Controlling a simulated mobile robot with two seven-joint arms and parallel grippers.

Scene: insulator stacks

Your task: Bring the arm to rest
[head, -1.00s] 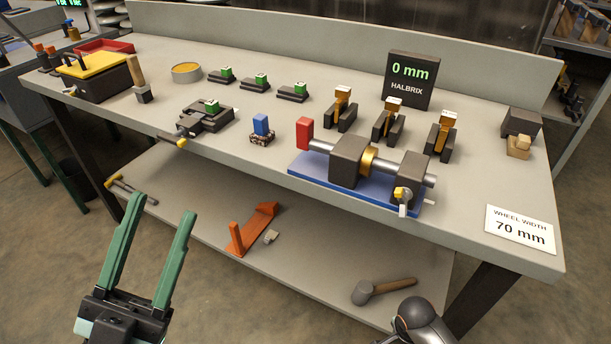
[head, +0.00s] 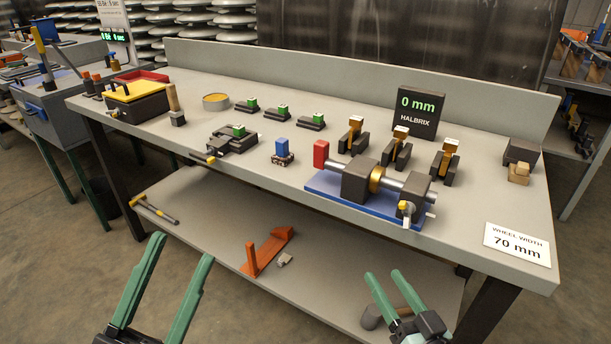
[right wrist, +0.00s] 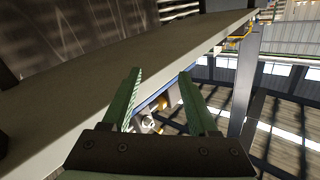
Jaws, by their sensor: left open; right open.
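My left gripper (head: 172,285) is at the lower left of the head view, open and empty, in front of the bench. My right gripper (head: 390,290) is at the lower right of the head view, open, in front of the bench's lower shelf. In the right wrist view, its two green fingers (right wrist: 162,100) stand apart, and nothing is clasped between them. The blue-based spindle fixture partly shows beyond the fingers there. Both grippers appear clear of the items on the bench top.
The bench top (head: 420,255) holds a spindle fixture on a blue base (head: 345,200), a display (head: 418,113), a yellow-lidded box (head: 135,97) and a sign (head: 517,244). The lower shelf (head: 200,215) holds an orange bracket (head: 268,250) and a mallet, partly hidden by my right gripper.

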